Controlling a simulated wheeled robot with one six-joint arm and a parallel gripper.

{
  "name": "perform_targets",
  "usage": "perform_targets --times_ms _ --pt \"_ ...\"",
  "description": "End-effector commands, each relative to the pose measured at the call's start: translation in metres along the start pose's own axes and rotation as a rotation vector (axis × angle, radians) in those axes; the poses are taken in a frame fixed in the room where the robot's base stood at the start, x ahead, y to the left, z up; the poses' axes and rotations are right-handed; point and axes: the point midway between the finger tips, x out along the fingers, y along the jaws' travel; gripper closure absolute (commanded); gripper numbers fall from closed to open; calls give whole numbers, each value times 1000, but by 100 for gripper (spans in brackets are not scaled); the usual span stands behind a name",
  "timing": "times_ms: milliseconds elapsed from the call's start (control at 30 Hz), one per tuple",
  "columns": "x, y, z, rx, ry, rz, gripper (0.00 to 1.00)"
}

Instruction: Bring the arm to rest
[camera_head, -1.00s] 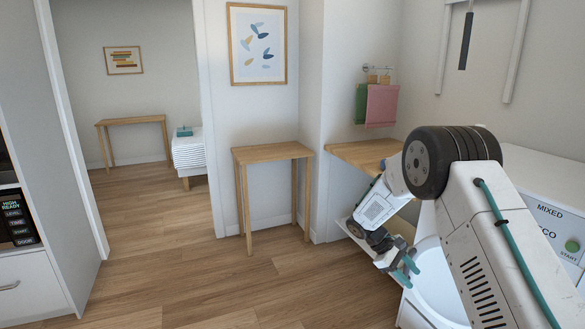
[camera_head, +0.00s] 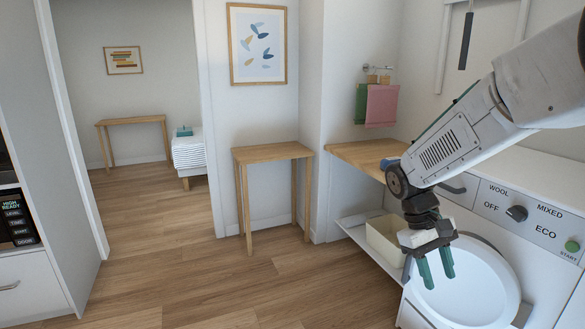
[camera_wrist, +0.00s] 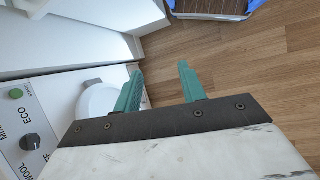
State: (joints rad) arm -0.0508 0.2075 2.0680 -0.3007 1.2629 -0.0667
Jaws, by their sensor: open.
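My gripper (camera_head: 435,270) has teal fingers and hangs in front of the washing machine's round door (camera_head: 480,285) in the head view. Its fingers point down and are apart, with nothing between them. In the wrist view my gripper (camera_wrist: 160,85) is also open and empty above the wood floor, with the round door beside its left finger. The arm reaches in from the right and bends down at the wrist. I cannot tell whether the fingers touch the door.
The washing machine's panel has a dark knob (camera_head: 517,213) and a green start button (camera_head: 572,246). A cream bin (camera_head: 385,243) sits on a low shelf left of the gripper. A wooden side table (camera_head: 272,153) stands further left. The floor (camera_head: 190,275) between is clear.

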Motion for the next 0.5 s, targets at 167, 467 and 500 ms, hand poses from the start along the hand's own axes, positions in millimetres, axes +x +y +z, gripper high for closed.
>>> perform_targets --times_ms 167,467,500 --pt "-8 -14 41 56 50 -55 59" --pt "-13 -38 101 137 130 -141 59" --pt "-13 -42 109 146 141 -152 59"
